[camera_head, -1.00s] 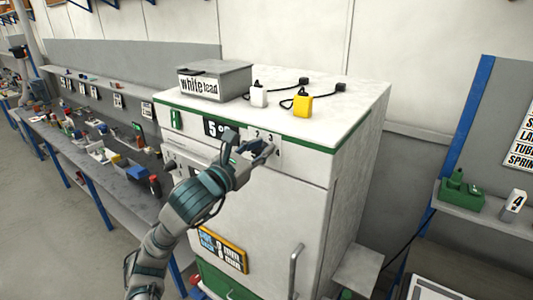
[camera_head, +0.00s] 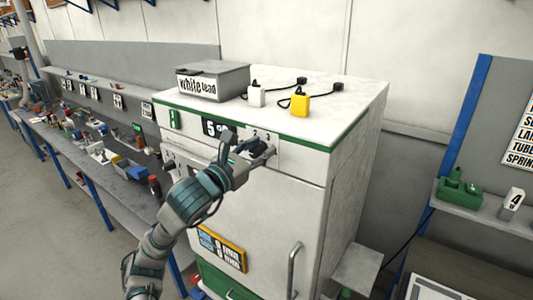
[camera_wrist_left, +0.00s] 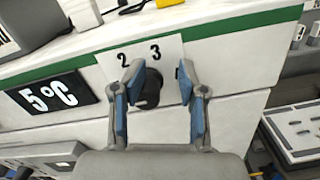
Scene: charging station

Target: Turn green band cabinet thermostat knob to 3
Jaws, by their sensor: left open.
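The white cabinet (camera_head: 265,215) has a green band (camera_head: 290,138) under its top edge. Its dark round thermostat knob (camera_wrist_left: 149,95) is on a pale plate marked 2 and 3; other marks are hidden in the wrist view. My left gripper (camera_head: 248,145) is open at the front of the knob. In the left wrist view its blue-padded fingers (camera_wrist_left: 160,82) are on both sides of the knob, the left finger overlapping it and a gap on the right. Contact and the knob's pointer direction cannot be told. My right gripper is not in view.
A 5°C display (camera_head: 214,127) is left of the knob. A "white lead" box (camera_head: 213,81), a white block (camera_head: 257,97) and a yellow block (camera_head: 300,104) stand on the cabinet top. A cluttered bench (camera_head: 110,175) is at left; a shelf (camera_head: 485,210) is at right.

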